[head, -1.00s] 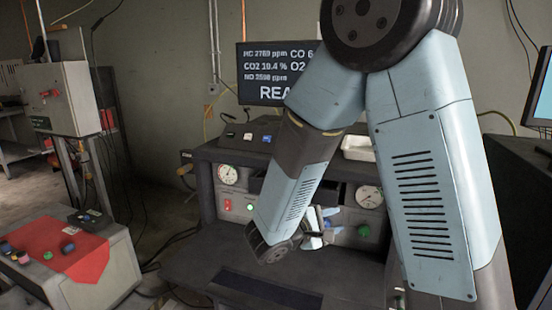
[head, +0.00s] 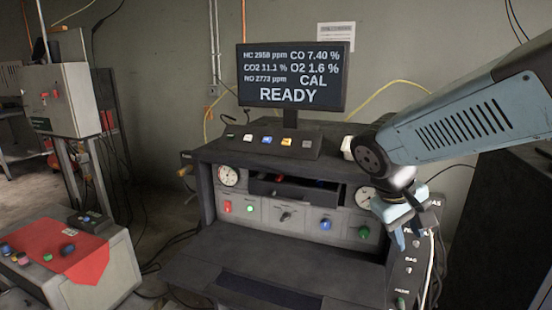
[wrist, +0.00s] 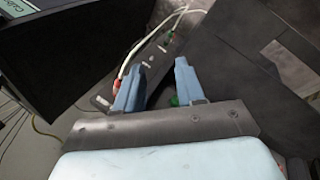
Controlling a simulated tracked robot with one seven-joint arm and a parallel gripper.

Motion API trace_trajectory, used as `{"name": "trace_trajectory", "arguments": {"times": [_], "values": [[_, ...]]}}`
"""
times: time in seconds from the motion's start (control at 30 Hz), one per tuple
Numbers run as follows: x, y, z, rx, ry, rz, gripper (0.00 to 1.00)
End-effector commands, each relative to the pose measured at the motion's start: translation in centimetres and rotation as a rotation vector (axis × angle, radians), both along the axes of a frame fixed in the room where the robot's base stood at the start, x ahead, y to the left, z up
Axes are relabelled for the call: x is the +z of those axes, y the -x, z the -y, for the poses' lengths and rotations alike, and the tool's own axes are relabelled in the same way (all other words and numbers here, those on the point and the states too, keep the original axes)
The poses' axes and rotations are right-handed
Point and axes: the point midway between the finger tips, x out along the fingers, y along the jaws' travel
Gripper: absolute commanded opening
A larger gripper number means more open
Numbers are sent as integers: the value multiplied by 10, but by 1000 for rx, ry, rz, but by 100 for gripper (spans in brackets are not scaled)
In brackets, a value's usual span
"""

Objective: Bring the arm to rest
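My arm reaches in from the right edge of the head view, its forearm over the right end of the dark console (head: 200,235). My gripper (head: 410,240) hangs down at the console's right end, in front of a labelled side panel (head: 412,268). In the wrist view my gripper (wrist: 160,78) shows two blue fingers standing apart with a gap between them. Nothing is held in the gap. Behind the fingers lie the panel, a white hose (wrist: 150,40) and a green part (wrist: 175,100); I cannot tell if anything touches the fingers.
A monitor (head: 292,76) reading "CAL READY" stands behind a sloped button box (head: 262,140). The console front has gauges, knobs and an open drawer (head: 297,190). A control bench with a red top (head: 65,250) is at the left. Floor shows at far left.

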Motion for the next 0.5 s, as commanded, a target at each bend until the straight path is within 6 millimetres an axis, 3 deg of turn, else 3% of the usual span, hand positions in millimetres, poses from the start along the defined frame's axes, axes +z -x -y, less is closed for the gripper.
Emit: {"name": "trace_trajectory", "arguments": {"times": [0.5], "values": [[60, 36, -19, -142, -450, 372, 38]]}}
